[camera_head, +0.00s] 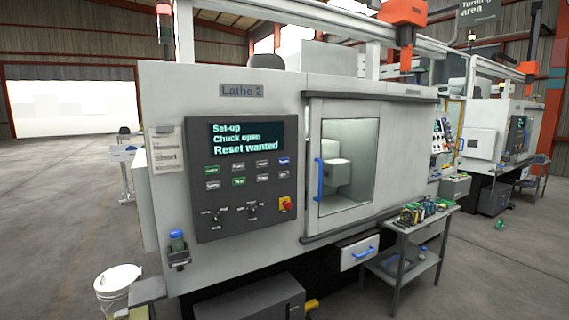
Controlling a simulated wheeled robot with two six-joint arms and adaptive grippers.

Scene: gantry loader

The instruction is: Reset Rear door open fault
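A large grey machine labelled "Lathe 2" (241,91) fills the middle of the head view. Its dark control panel (205,222) carries a screen (241,136) reading "Set-up, Chuck open, Reset wanted". Below the screen are two rows of small buttons (238,181), several of them green, and rotary switches (252,211). A red knob on a yellow plate (285,204) sits at lower right of the panel. The front door (346,165) has a window and a blue handle (319,180). The rear of the machine is hidden. Neither gripper shows.
A grey cart (391,262) with several small tools stands right of the door. A white bucket (118,283) stands at lower left. A second machine (495,130) stands at the right. Open floor (60,190) lies left of the lathe. An orange gantry unit (403,12) hangs overhead.

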